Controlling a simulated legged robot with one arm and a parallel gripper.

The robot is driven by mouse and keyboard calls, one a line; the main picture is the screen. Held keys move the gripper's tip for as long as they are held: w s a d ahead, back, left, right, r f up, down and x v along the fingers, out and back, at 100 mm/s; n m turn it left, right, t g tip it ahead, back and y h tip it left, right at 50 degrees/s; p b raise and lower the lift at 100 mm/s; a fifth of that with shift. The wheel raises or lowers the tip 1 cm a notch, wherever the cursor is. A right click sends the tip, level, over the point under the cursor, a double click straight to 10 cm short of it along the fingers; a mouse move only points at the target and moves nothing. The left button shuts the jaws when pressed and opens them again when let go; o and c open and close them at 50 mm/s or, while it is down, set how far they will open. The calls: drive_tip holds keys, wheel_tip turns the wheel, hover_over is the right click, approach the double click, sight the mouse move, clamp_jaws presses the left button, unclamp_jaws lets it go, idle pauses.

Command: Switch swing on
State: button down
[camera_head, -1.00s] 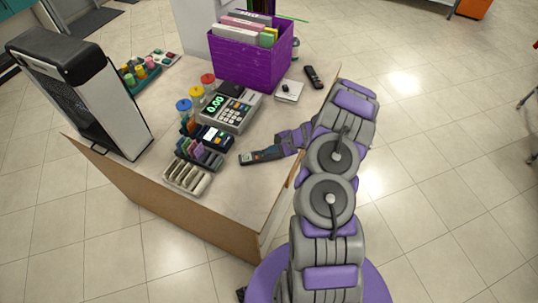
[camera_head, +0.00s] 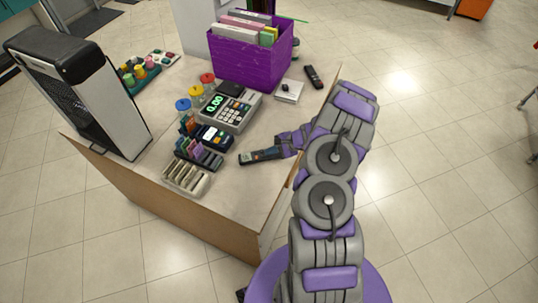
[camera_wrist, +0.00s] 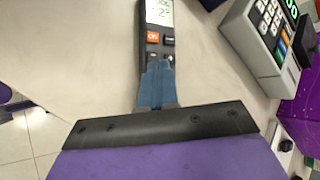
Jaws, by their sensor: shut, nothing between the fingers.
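A dark remote (camera_head: 258,155) lies on the counter near its right edge. In the wrist view the same remote (camera_wrist: 155,22) shows a lit display with digits and a degree sign at the top, an orange button below it and several dark buttons. My gripper (camera_wrist: 158,68) is shut and empty, its blue fingers pointing at the remote and hiding its lower part. The fingertips are just below the button rows; I cannot tell if they touch it. In the head view my gripper (camera_head: 283,149) reaches in from the right, at the remote's right end.
A cash register (camera_head: 230,110), a card terminal (camera_head: 213,137) and several small racks stand left of the remote. A purple box (camera_head: 250,58) and a second dark handset (camera_head: 313,76) are farther back. A tall black and white unit (camera_head: 85,90) stands at the counter's left.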

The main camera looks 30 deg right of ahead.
sight(271, 156)
drive_tip(key=shift+f, duration=0.15)
idle(0.5)
drive_tip(key=shift+r, duration=0.8)
drive_tip(key=shift+r, duration=0.1)
drive_tip(key=shift+a+r+p, duration=0.1)
drive_tip(key=shift+r+p, duration=1.35)
drive_tip(key=shift+r, duration=0.95)
